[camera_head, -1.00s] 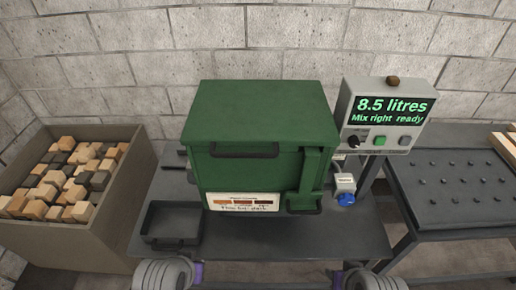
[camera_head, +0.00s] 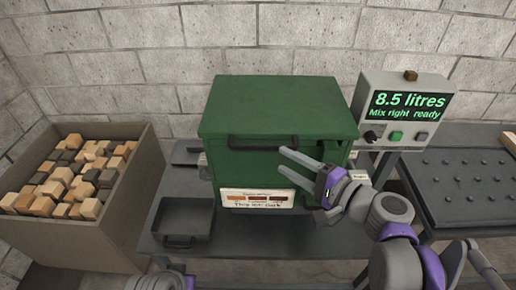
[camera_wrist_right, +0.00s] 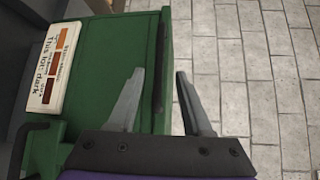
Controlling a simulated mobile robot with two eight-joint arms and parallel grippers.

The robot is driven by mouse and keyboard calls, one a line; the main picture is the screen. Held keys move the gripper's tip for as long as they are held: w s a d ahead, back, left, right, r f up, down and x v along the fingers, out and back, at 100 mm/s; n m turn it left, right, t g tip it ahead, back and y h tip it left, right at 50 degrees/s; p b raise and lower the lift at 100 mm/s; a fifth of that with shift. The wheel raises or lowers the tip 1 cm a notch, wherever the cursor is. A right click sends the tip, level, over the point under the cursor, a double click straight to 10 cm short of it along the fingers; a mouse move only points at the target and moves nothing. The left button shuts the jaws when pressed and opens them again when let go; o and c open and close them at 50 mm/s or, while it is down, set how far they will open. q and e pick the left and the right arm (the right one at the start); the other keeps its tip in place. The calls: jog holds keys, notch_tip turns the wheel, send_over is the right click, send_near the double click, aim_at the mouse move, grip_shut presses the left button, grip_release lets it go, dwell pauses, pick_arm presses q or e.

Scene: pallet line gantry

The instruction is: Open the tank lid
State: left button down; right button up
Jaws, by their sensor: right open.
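The green tank (camera_head: 235,172) stands on a dark bench, its green lid (camera_head: 280,105) shut. A dark bar handle (camera_head: 262,142) runs along the lid's front edge. My right gripper (camera_head: 284,160) is open and empty in front of the tank, fingertips close to the handle's right part. In the right wrist view, the handle (camera_wrist_right: 159,62) lies between the spread fingers of the gripper (camera_wrist_right: 160,74), nearer the left one; I cannot tell whether they touch. Only a piece of my left arm shows at the bottom left; its gripper is out of view.
A display box (camera_head: 405,110) reading "8.5 litres, Mix right ready" stands right of the tank. A black tray (camera_head: 187,217) sits at the left on the bench. A bin (camera_head: 115,215) of wooden blocks is far left, a studded table (camera_head: 462,185) far right.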

aim_at(264, 150)
jog(key=x, duration=0.9)
jog(key=shift+a, duration=0.1)
grip_shut()
dwell(1.1)
